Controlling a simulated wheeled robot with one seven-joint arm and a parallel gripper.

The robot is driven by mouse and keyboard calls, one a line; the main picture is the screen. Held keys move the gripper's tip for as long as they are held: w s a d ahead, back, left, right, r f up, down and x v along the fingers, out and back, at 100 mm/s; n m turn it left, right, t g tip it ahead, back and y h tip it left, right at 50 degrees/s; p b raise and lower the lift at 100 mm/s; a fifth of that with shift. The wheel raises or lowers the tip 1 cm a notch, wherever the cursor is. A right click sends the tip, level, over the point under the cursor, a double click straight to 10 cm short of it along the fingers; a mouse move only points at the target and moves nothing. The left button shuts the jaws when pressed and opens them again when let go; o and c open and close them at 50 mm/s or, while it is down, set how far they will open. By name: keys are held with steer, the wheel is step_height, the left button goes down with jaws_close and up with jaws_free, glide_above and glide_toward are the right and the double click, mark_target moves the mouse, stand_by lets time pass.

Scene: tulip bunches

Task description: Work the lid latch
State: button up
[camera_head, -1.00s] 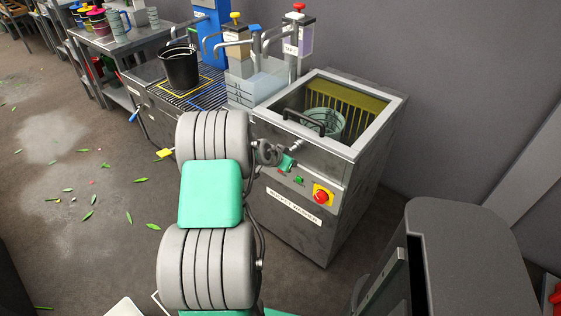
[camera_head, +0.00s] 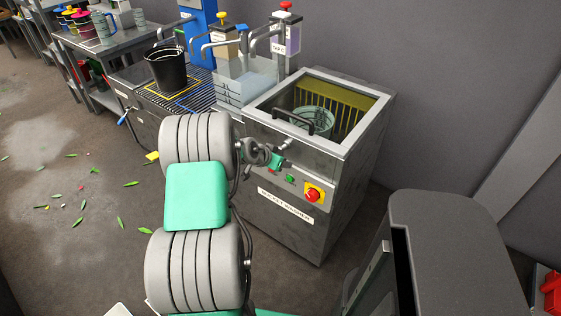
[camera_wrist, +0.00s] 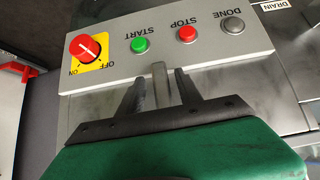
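The bucket washer (camera_head: 300,240) stands at centre right in the head view. Its lid appears see-through, with a black handle (camera_head: 312,122) near the front edge, and a pale green bucket (camera_head: 318,118) shows inside. A short grey upright tab (camera_wrist: 160,82), which looks like the lid latch, stands in front of the control panel in the wrist view. My gripper (camera_wrist: 159,88) has a dark finger on each side of the tab, with a gap visible either side. It is open around the tab. In the head view my gripper (camera_head: 276,161) is at the washer's upper front, partly hidden by my arm.
The panel (camera_wrist: 190,60) holds a red ON/OFF knob (camera_wrist: 89,47) and START, STOP and DONE buttons close to my fingers. A black bucket (camera_head: 168,70) stands on the grating to the left. Leaves lie on the open floor (camera_head: 60,185).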

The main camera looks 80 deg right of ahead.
steer(key=v, duration=0.8)
steer(key=shift+d, duration=0.1)
